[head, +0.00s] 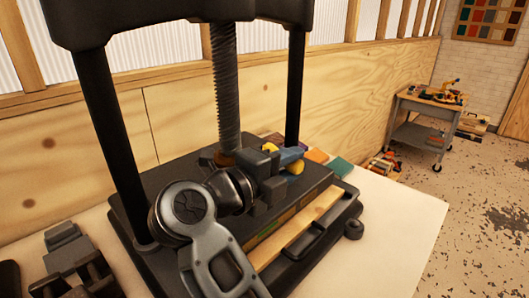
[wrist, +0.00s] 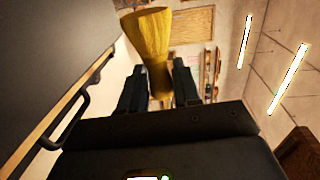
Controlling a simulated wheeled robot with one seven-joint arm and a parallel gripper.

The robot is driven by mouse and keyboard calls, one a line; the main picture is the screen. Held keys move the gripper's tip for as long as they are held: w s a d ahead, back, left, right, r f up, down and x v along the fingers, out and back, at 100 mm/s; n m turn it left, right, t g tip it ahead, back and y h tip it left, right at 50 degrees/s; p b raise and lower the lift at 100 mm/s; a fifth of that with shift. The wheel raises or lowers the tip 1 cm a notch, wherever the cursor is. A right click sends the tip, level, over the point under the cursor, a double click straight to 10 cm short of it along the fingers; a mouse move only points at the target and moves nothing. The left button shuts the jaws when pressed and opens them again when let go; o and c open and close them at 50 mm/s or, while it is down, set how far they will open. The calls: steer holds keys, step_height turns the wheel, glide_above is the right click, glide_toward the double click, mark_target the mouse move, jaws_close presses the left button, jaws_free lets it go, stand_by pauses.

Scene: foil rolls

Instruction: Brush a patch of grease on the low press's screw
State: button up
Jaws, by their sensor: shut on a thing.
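The low press (head: 100,130) is black, with two posts and a dark threaded screw (head: 226,95) upright between them. No grease patch can be made out on the visible thread. My gripper (head: 283,162) is just right of the screw's lower end, above the press bed. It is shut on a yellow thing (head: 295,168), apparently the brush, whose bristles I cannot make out. In the wrist view the flared yellow piece (wrist: 151,35) rises between the two dark fingers (wrist: 158,82).
A wooden strip (head: 295,228) and a black handle bar run along the press's front. Coloured pieces (head: 341,166) lie behind the press. Dark clamp-like tools (head: 72,255) are at lower left. Pale table top (head: 400,225) is clear at right. A cart (head: 424,120) stands farther off.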

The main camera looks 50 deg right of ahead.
steer(key=shift+w+b, duration=0.65)
steer(key=shift+w, duration=2.5)
steer(key=shift+w, duration=1.05)
steer(key=shift+r, duration=0.1)
